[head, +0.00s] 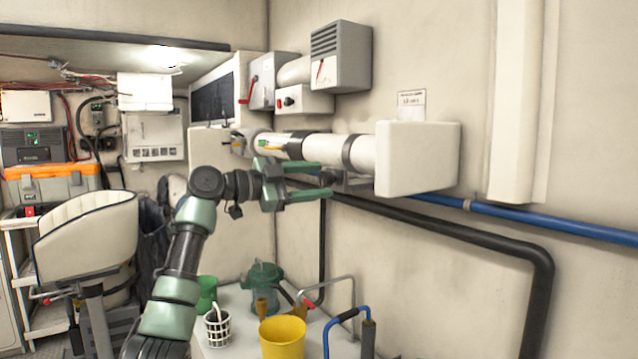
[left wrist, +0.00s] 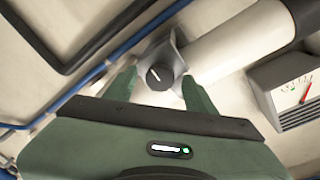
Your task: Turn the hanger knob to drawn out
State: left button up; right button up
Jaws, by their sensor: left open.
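The hanger knob (left wrist: 159,75) is a round dark knob with a white pointer line, on a grey bracket under the white pipe in the left wrist view. The pointer slants toward the upper left of that picture. My left gripper (head: 325,179) is open, its green fingers reaching right to the pipe bracket in the head view. In the left wrist view the two fingertips (left wrist: 159,82) lie on either side of the knob, with gaps showing. I cannot tell whether they reach its depth. In the head view the knob is not clearly visible near the fingers. My right gripper is not in view.
The white pipe (head: 351,152) ends at a white box (head: 418,158) on the wall. A blue hose (head: 560,222) and a black pipe (head: 450,228) run below. A yellow bucket (head: 283,338) stands lower down. A grey vented box (left wrist: 290,90) shows beside the pipe.

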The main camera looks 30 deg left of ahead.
pick_arm(q)
jog(key=b+v, duration=0.1)
jog(key=v, duration=0.5)
jog(key=shift+s+b, duration=0.3)
jog(key=shift+b, duration=0.05)
jog(key=shift+a, duration=0.15)
